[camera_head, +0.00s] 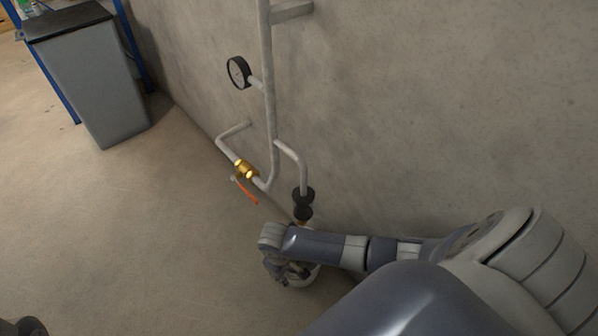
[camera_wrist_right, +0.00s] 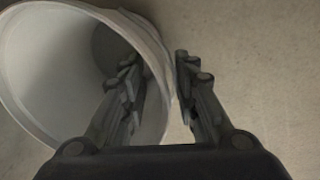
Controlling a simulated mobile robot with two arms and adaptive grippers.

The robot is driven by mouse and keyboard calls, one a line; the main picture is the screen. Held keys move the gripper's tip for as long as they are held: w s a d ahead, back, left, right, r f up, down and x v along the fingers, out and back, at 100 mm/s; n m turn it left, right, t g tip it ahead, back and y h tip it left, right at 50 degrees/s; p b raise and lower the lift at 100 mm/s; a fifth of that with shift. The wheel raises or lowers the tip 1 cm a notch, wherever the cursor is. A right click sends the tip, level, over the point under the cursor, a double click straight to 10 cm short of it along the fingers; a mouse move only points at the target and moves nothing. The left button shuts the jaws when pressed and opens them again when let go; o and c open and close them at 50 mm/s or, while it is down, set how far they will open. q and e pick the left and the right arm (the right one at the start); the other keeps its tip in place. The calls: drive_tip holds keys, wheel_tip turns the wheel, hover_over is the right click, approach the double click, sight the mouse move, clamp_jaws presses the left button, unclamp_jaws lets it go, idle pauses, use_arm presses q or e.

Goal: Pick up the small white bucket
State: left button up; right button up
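The small white bucket (camera_head: 303,281) stands on the floor by the wall, below the pipe's lower end, mostly hidden by my right arm in the head view. In the right wrist view the bucket (camera_wrist_right: 45,70) fills the left side, with its round opening toward the camera. My right gripper (camera_head: 279,272) is at the bucket. In the wrist view its fingers (camera_wrist_right: 158,75) straddle the bucket's wall, one inside the opening and one outside. A gap shows between the fingers; a firm grip on the wall is not visible. A dark part at the lower left corner may belong to my left arm.
A grey pipe (camera_head: 268,100) runs down the concrete wall with a gauge (camera_head: 238,72), a brass valve with an orange handle (camera_head: 246,190), and a black fitting (camera_head: 304,198) above the bucket. A grey bin (camera_head: 95,85) stands far left. The floor at left is clear.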

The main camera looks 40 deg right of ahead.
clamp_jaws()
drive_tip(key=shift+r+p, duration=0.2)
drive_tip(key=shift+p, duration=0.1)
